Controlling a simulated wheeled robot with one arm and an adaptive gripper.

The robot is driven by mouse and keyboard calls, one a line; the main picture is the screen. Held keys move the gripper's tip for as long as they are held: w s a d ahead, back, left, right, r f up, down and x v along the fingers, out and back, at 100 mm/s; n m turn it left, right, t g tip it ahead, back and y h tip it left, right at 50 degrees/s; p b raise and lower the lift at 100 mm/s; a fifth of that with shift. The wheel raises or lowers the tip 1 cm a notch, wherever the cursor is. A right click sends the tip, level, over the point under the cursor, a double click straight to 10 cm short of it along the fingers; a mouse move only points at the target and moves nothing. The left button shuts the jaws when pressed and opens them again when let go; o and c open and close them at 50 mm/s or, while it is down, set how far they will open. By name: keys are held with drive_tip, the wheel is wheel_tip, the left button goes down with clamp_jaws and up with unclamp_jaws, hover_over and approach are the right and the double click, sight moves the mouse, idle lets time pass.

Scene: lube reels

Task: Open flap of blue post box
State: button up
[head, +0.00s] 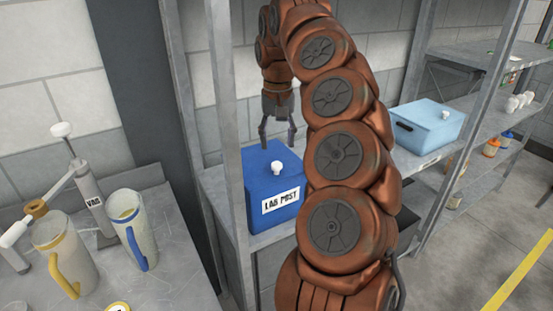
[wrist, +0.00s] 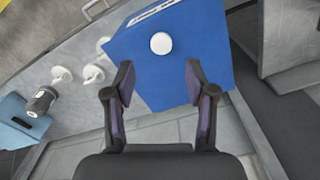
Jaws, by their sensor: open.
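The blue post box (head: 272,186) stands on the grey shelf in the head view, with a white label reading "LAB POST" on its front. A white knob (head: 277,167) sits on its top near the front. In the wrist view the blue box (wrist: 205,65) fills the upper middle, and its white knob (wrist: 161,43) lies beyond and between my fingertips. My gripper (head: 277,138) hangs above the back part of the box, pointing down. It is open and empty, and its two fingers also show in the wrist view (wrist: 159,80). The box top looks closed.
A light blue box (head: 428,123) with a white knob stands on the shelf to the right. A metal post (head: 228,120) rises just left of the post box. Two jugs (head: 131,230) and a pump (head: 88,190) stand on the left counter. Bottles (head: 491,147) sit on a right shelf.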

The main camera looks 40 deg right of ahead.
sight(276, 164)
drive_tip(key=shift+a+f, duration=0.2)
drive_tip(key=shift+f, duration=0.6)
drive_tip(key=shift+d+f+p, duration=0.1)
drive_tip(key=shift+f+p, duration=0.6)
drive_tip(key=shift+f, duration=1.8)
drive_tip(key=shift+c, duration=0.2)
clamp_jaws()
